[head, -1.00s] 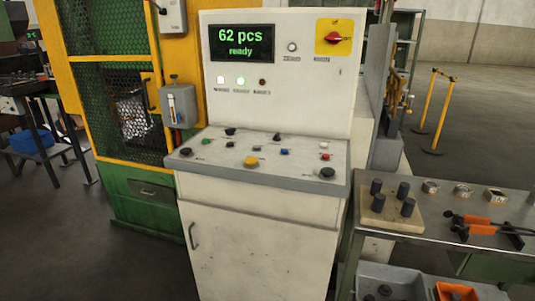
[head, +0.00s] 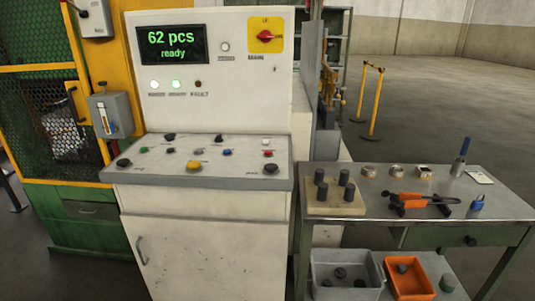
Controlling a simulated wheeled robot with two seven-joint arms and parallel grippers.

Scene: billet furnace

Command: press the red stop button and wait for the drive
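The control console (head: 215,100) stands upright in front of me, with a sloped panel (head: 150,178) full of small buttons. A red button (head: 267,153) sits near the panel's right edge, beside a white one (head: 265,142). The labels are too small to read. The display (head: 172,46) reads "62 pcs ready". Two lamps (head: 176,85) under it are lit, and the fault lamp (head: 198,84) is dark. Neither of my grippers is in view.
A metal side table (head: 480,200) at the right holds a block with dark cylinders (head: 320,176), rings and orange-handled tongs (head: 408,198). A grey bin (head: 330,293) and an orange bin (head: 410,285) sit below. A yellow-framed mesh guard (head: 60,68) stands left. Open floor lies back right.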

